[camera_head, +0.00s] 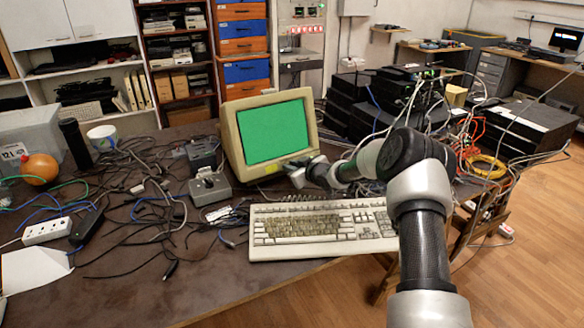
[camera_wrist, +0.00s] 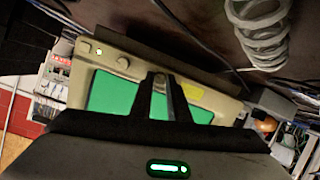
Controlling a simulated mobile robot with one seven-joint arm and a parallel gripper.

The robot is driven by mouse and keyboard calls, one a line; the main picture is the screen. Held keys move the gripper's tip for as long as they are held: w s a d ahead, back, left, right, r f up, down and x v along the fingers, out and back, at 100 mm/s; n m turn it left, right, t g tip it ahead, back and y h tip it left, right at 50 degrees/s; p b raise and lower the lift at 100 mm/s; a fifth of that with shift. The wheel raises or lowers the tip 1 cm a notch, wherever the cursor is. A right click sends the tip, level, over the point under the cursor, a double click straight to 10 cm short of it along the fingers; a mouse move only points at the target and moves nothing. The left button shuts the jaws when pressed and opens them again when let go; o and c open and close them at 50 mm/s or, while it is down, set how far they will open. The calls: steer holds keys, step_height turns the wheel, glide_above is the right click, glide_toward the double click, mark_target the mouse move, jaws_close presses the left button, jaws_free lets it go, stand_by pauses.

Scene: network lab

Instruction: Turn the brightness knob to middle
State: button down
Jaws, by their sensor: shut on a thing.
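The beige monitor (camera_head: 236,150) with a green screen stands upright on the table, left of my gripper. My gripper (camera_head: 299,168) is at the lower right of its front bezel. In the wrist view the monitor (camera_wrist: 228,104) appears turned over, with my fingertips (camera_wrist: 160,76) against its control edge. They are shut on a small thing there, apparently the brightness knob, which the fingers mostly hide. Its pointer angle cannot be read. Another round knob (camera_wrist: 123,63) and a small button (camera_wrist: 85,47) by a lit light show farther left on the edge.
A beige keyboard (camera_head: 320,228) lies in front of the monitor, below my arm. A grey joystick box (camera_head: 209,189) stands left of it. Loose cables cover the left table. Stacked black devices (camera_head: 375,100) with hanging cables stand at the right.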

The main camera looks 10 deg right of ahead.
steer(key=shift+f+n+b, duration=0.15)
steer(key=shift+n+b, duration=0.15)
steer(key=shift+b, duration=0.2)
steer(key=shift+f+n+b, duration=0.15)
steer(key=shift+n+b, duration=0.45)
steer(key=shift+b, duration=0.3)
steer(key=n+b, duration=0.3)
steer(key=b, duration=0.1)
steer(key=shift+a, duration=0.1)
steer(key=n+b, duration=0.1)
steer(key=n, duration=0.1)
steer(key=shift+n+t, duration=0.4)
steer(key=n, duration=0.3)
steer(key=shift+n+h+b, duration=0.3)
steer(key=n+t, duration=0.1)
steer(key=n, duration=0.6)
steer(key=shift+s, duration=0.1)
steer(key=n, duration=0.3)
steer(key=shift+n, duration=0.4)
steer(key=shift+n+y, duration=0.4)
steer(key=shift+n, duration=1.6)
